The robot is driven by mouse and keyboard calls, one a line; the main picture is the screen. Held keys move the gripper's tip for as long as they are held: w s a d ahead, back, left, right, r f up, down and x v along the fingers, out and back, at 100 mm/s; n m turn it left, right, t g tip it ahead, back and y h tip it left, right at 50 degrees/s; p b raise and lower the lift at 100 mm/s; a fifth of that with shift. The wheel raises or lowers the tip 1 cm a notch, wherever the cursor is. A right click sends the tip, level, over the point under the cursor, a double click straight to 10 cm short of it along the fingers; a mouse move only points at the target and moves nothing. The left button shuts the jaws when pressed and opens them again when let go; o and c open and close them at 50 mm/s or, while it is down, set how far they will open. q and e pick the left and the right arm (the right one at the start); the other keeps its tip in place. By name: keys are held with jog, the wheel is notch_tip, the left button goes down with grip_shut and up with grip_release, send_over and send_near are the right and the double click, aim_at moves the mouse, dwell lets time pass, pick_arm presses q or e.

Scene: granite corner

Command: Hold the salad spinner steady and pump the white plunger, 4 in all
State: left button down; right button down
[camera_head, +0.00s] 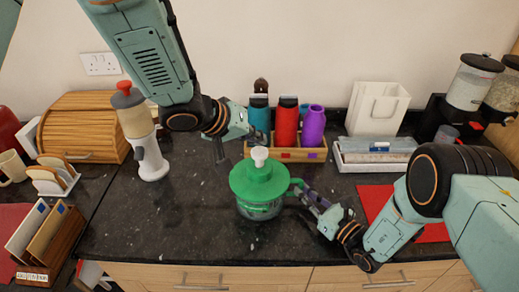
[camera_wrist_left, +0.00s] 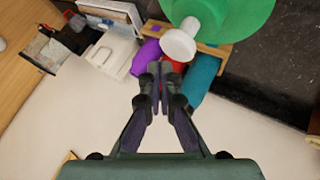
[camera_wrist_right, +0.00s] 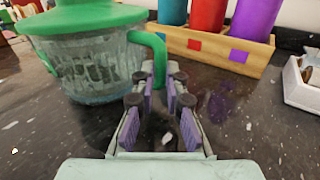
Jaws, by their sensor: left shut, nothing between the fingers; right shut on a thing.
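The salad spinner (camera_head: 258,188) stands upright on the dark granite counter, with a green lid, a clear bowl and a green side handle (camera_wrist_right: 150,50). Its white plunger (camera_head: 259,156) stands up from the lid's centre; it also shows in the left wrist view (camera_wrist_left: 178,42). My left gripper (camera_head: 247,132) is shut and empty, above and behind the lid and apart from the plunger in the head view. My right gripper (camera_head: 310,197) is shut on the spinner's handle at the right side of the bowl. The fingertips partly hide the handle's lower end.
A wooden rack (camera_head: 290,154) with teal, red and purple bottles stands close behind the spinner. A white tray (camera_head: 352,163) is to its right. A white-based grinder-like appliance (camera_head: 152,166) stands at left. The counter in front of the spinner is clear.

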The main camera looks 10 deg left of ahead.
aim_at(257, 152)
pick_arm(q)
jog(key=shift+f, duration=0.1)
jog(key=shift+f, duration=0.35)
jog(key=shift+s+f, duration=0.1)
jog(key=shift+f, duration=1.5)
dwell(1.7)
jog(key=shift+r, duration=2)
jog(key=shift+r, duration=2.55)
